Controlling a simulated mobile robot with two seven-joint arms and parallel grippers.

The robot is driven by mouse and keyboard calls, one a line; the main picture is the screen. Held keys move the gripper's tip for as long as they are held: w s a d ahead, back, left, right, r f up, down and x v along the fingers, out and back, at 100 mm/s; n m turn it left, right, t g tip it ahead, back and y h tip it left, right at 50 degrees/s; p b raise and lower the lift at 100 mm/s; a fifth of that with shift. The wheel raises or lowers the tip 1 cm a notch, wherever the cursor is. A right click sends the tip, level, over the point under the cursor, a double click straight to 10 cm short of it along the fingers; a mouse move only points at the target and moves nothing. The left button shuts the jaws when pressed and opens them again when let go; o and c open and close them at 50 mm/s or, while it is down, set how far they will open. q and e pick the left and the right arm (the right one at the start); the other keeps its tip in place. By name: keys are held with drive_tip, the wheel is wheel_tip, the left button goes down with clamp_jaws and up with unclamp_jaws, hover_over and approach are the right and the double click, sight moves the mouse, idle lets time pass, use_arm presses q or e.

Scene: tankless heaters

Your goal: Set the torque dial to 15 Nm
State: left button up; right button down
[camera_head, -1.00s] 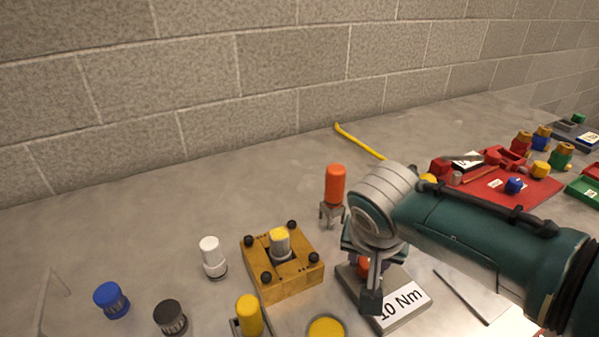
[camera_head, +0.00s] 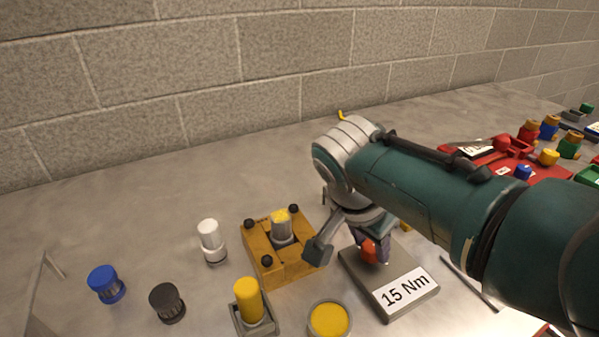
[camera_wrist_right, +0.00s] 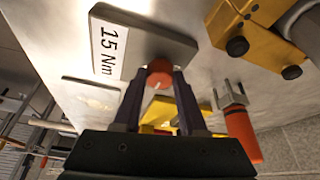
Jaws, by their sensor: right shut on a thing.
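The torque dial is a red knob (camera_head: 369,250) on a grey plate (camera_head: 418,263) whose white label (camera_head: 405,289) reads "15 Nm". My right gripper (camera_head: 370,243) is over the plate and shut on the red knob. In the right wrist view the knob (camera_wrist_right: 160,70) sits between the two dark fingertips (camera_wrist_right: 160,85), with a pale mark on its face. The label (camera_wrist_right: 108,48) also reads "15 Nm" there. My arm hides part of the plate's far side. My left gripper is not in view.
An orange-handled tool (camera_wrist_right: 242,135) stands near the block. Red trays (camera_head: 500,166) are at right.

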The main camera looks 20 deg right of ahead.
drive_tip(key=shift+c, duration=2.3)
unclamp_jaws()
drive_tip(key=shift+a+r, duration=0.1)
drive_tip(key=shift+r, duration=0.25)
drive_tip(key=p+v, duration=0.3)
drive_tip(key=v, duration=0.6)
drive_tip(key=shift+s, duration=0.1)
